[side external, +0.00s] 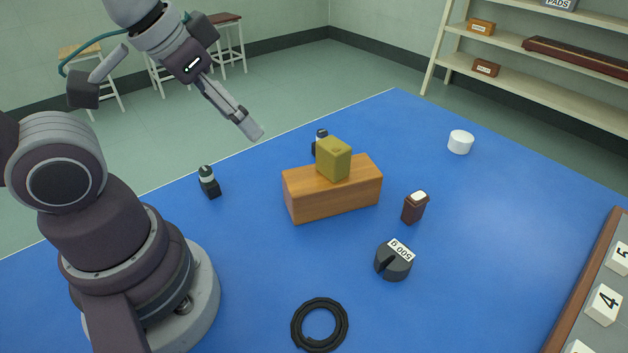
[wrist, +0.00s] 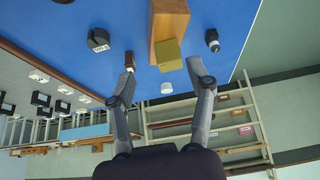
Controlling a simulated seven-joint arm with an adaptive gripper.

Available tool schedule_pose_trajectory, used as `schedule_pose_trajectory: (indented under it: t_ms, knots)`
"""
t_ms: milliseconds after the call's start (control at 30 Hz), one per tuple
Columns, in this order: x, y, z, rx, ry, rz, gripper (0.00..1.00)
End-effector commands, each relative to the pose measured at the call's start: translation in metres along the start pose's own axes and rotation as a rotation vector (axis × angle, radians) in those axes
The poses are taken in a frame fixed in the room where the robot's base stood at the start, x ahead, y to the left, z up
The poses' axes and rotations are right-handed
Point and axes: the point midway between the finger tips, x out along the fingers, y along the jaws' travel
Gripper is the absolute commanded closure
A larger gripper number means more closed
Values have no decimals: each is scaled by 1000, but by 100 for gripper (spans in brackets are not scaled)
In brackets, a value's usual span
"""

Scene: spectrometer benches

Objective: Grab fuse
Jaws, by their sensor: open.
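Two small dark pieces with a pale band look most like a fuse, but I cannot tell which, if either, is the fuse. One upright dark piece (side external: 208,182) stands alone on the blue table, left of the wooden block. A second dark piece (side external: 320,135) stands behind the block, partly hidden; it also shows in the wrist view (wrist: 212,40), to the right of the block. My gripper (side external: 252,130) is open and empty, raised above the far side of the table. In the wrist view its two fingers (wrist: 162,72) are spread apart, touching nothing.
An olive block (side external: 333,159) sits on the wooden block (side external: 330,197). Nearby are a brown bottle (side external: 413,208), a 500 g weight (side external: 392,262), a black ring (side external: 319,325) and a white cylinder (side external: 460,142). A numbered tray (side external: 572,318) lies at right.

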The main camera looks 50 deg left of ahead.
Motion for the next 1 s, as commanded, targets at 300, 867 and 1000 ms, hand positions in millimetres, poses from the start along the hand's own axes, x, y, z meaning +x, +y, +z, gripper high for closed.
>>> schedule_pose_trajectory:
  t_ms: [300, 867, 1000]
  knots:
    - [18, 16, -44, 20, -35, 32, 46]
    - [184, 122, -113, 120, -99, 57, 46]
    - [211, 124, -110, 120, -101, 55, 46]
